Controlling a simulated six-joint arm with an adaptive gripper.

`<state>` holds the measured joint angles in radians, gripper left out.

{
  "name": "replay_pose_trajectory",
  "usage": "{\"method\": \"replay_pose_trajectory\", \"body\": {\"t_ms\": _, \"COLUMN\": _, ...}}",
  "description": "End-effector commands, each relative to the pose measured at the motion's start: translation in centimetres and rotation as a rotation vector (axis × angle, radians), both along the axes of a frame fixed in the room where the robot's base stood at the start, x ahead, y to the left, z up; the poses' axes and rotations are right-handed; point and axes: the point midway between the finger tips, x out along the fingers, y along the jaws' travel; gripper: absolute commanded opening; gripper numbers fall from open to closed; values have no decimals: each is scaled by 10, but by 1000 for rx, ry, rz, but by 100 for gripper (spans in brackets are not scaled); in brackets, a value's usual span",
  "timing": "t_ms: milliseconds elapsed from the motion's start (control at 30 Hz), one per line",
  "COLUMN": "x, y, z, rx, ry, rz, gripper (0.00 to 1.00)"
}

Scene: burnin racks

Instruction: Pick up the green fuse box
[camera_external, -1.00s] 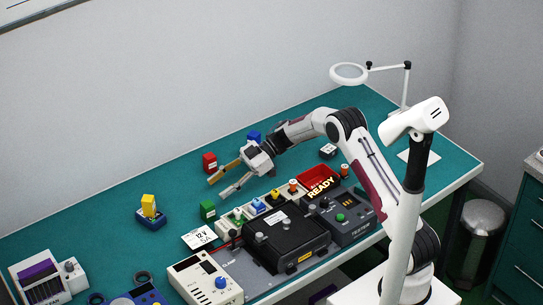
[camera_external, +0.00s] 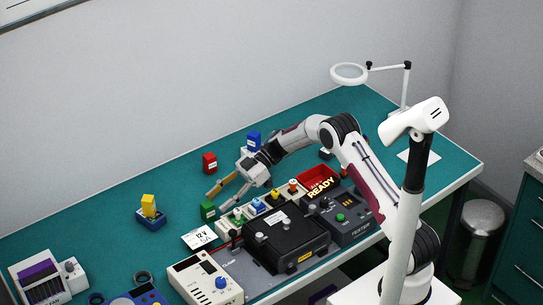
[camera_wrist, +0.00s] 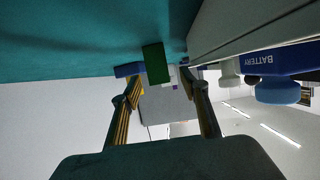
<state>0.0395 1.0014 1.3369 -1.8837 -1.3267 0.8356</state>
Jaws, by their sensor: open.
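The green fuse box (camera_external: 208,210) stands on the teal bench, left of the row of coloured parts. In the wrist view the green fuse box (camera_wrist: 155,63) is ahead of my gripper, between the lines of the two fingers and a little beyond their tips. My gripper (camera_external: 214,201) is open and empty, low over the bench with its fingertips close to the green box. In the wrist view my gripper (camera_wrist: 164,86) shows both fingers spread apart. Whether a fingertip touches the box I cannot tell.
A red box (camera_external: 210,163) and a blue box (camera_external: 254,140) stand behind my gripper. A white 12 V card (camera_external: 199,237) lies in front of the green box. A black unit (camera_external: 284,238) and a red READY tray (camera_external: 317,176) are to the right. A yellow block on a blue base (camera_external: 150,210) stands left.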

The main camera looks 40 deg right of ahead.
Motion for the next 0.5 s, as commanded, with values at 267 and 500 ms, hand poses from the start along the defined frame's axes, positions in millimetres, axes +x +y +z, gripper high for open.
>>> {"method": "replay_pose_trajectory", "body": {"t_ms": 267, "x": 0, "y": 3, "z": -1, "rx": 0, "ry": 0, "rz": -1, "gripper": 44}}
{"method": "replay_pose_trajectory", "body": {"t_ms": 500, "x": 1, "y": 7, "z": -4, "rx": 0, "ry": 0, "rz": -1, "gripper": 44}}
